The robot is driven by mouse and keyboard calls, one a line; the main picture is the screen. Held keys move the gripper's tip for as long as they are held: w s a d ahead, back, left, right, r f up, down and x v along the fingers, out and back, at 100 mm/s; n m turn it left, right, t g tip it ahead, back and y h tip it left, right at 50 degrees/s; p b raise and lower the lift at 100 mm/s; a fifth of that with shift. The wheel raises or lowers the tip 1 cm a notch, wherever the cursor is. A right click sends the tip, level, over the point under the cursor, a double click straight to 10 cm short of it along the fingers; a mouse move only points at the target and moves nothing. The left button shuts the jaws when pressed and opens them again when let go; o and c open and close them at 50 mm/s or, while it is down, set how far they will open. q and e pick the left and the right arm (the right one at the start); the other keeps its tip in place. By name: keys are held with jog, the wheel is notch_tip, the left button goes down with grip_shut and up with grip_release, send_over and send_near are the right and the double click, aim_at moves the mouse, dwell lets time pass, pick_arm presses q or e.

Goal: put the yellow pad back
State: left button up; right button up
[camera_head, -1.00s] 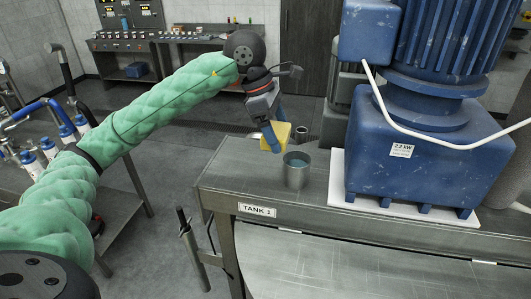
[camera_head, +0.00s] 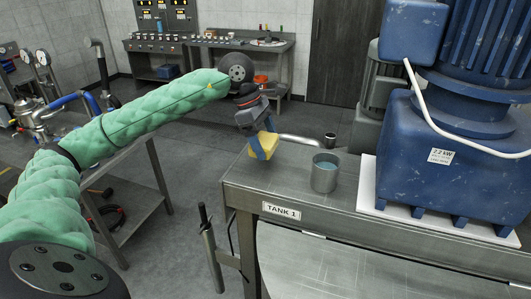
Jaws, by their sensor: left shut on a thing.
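The yellow pad (camera_head: 264,147) is a small block held between the blue fingers of my left gripper (camera_head: 262,146). The gripper is shut on it and points down. In the picture the pad is just left of a metal cup (camera_head: 325,173) that seems to hold bluish liquid. The cup stands near the left end of the steel top of Tank 1 (camera_head: 290,186). The pad appears near the back left edge of that top; I cannot tell whether it touches anything. My right gripper is not in view.
A big blue motor unit (camera_head: 440,160) on a white base fills the right, with a white cable (camera_head: 430,115) across it. A control bench (camera_head: 205,45) stands at the back. A low steel table (camera_head: 140,185) is at left, with grey floor between.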

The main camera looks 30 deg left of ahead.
pick_arm(q)
notch_tip(320, 180, down, 4)
jog(key=shift+r, duration=0.25)
jog(key=shift+f+b, duration=0.15)
jog(key=shift+b, duration=0.2)
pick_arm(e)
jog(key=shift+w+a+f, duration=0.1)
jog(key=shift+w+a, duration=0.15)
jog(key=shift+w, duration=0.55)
pick_arm(q)
jog(key=o, duration=0.9)
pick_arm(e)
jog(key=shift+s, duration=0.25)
pick_arm(q)
jog(key=shift+r, duration=0.2)
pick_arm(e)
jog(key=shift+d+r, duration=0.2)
